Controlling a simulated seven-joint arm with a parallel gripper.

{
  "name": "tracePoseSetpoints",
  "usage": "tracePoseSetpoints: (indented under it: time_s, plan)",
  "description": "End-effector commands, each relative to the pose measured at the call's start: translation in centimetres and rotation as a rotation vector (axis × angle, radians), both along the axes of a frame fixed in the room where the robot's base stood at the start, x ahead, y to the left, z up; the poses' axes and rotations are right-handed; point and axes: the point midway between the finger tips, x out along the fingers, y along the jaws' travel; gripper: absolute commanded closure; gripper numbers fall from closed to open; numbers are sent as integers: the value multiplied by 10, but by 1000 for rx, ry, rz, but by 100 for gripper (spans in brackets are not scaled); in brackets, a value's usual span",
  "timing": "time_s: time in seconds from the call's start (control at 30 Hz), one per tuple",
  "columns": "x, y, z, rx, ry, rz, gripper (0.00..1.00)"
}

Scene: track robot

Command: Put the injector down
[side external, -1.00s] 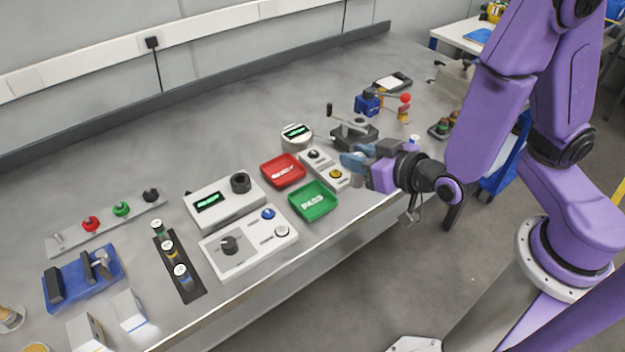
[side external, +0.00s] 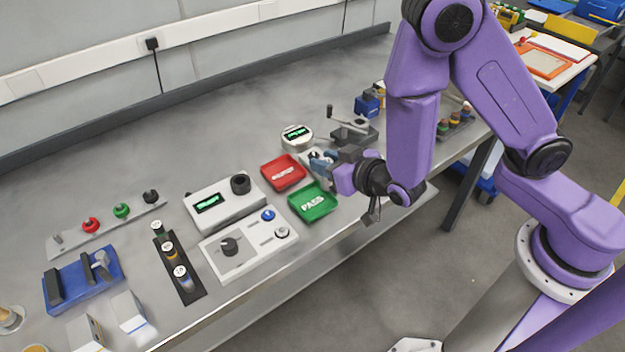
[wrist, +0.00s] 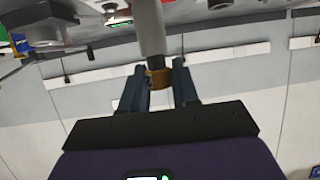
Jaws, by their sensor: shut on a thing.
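In the wrist view the injector (wrist: 152,35) is a grey cylinder with a brown band near the jaws. My gripper (wrist: 160,82) is shut on it, one finger on each side of the band. In the side view my gripper (side external: 320,160) is above the bench, beside the red tray (side external: 283,173) and just behind the green PASS tray (side external: 313,203). I cannot make out the injector clearly there, nor tell whether its far end touches anything.
A round gauge with a display (side external: 297,137) and a lever fixture (side external: 352,132) stand behind my gripper. A white control box (side external: 248,246) and a display unit (side external: 222,203) stand to the left. The bench's back strip is clear.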

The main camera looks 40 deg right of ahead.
Motion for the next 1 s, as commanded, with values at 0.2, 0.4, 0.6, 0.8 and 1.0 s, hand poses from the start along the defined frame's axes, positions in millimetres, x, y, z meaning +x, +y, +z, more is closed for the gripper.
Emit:
tracePoseSetpoints:
  time_s: [0.2,0.4,0.6,0.8,1.0]
  plan:
    - [18,7,-25,-1,1,-2,100]
    - [27,11,-36,1,0,0,100]
    - [32,13,-53,-3,2,0,100]
    - [32,13,-70,-1,0,0,100]
    - [32,13,-72,1,-1,0,100]
